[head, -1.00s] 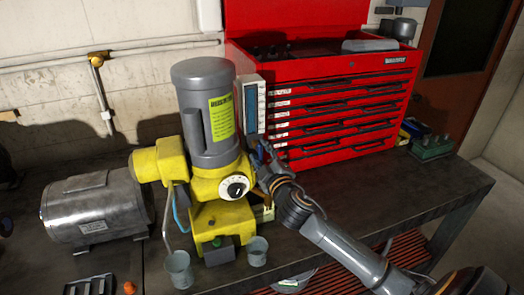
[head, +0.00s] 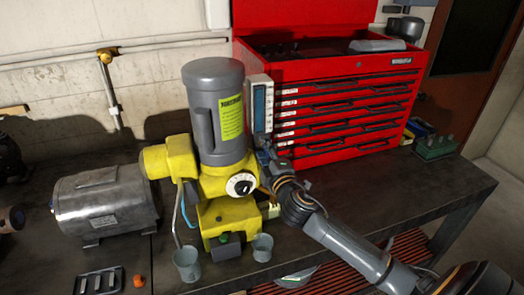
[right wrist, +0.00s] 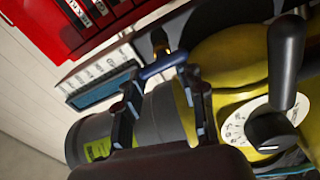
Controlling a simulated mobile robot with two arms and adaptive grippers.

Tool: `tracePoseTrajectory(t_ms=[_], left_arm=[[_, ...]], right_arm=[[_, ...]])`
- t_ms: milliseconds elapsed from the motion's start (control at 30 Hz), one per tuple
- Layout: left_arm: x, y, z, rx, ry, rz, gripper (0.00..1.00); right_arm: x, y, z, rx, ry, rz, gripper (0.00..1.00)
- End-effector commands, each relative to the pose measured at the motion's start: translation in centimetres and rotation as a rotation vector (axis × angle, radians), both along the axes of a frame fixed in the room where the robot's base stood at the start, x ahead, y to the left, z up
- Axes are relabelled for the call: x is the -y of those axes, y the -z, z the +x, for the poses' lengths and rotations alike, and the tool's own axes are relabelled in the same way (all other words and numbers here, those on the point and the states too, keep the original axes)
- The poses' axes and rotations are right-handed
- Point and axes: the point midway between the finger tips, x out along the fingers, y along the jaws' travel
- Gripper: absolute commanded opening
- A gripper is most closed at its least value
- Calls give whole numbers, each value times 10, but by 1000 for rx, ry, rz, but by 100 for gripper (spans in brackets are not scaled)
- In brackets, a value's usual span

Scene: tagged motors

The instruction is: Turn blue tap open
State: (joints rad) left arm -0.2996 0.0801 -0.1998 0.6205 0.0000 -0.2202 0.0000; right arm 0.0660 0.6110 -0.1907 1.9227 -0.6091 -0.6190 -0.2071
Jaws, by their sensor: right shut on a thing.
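The blue tap (right wrist: 162,65) shows in the right wrist view as a blue bar handle on the side of the yellow and grey pump motor (head: 214,100). My right gripper (right wrist: 160,78) is shut on the blue tap, with one finger at each end of the bar. In the head view my right gripper (head: 266,158) is at the right side of the motor, and the tap is mostly hidden behind it. My left gripper is not in view.
A red tool chest (head: 340,105) stands close behind the gripper. A silver motor (head: 103,203) is on the left. Two grey cups (head: 187,263) stand at the front of the dark bench (head: 400,188).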

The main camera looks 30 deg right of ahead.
Motion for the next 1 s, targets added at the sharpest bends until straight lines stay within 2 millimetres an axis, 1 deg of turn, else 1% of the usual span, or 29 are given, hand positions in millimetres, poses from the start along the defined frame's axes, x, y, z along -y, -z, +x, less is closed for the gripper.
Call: tracePoseTrajectory(t_ms=[33,200,233,267,300,333,633,733,867,1000], left_arm=[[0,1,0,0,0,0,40],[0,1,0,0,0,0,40],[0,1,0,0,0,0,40],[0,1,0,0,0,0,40],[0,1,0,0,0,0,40],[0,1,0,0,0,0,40],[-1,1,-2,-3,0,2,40],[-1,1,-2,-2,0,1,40],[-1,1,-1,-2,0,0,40],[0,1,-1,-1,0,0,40]], right_arm=[[9,13,-2,-28,27,-8,7],[10,12,-2,-28,27,-8,7],[10,12,-2,-28,27,-8,41],[10,12,-2,-28,27,-7,47],[10,12,-2,-28,27,-7,55],[10,12,-2,-28,27,-7,60],[10,12,-2,-27,27,-5,60],[7,13,-7,-27,25,-5,60],[1,12,-21,-26,22,-6,60],[-9,10,-42,-21,15,-6,60]])
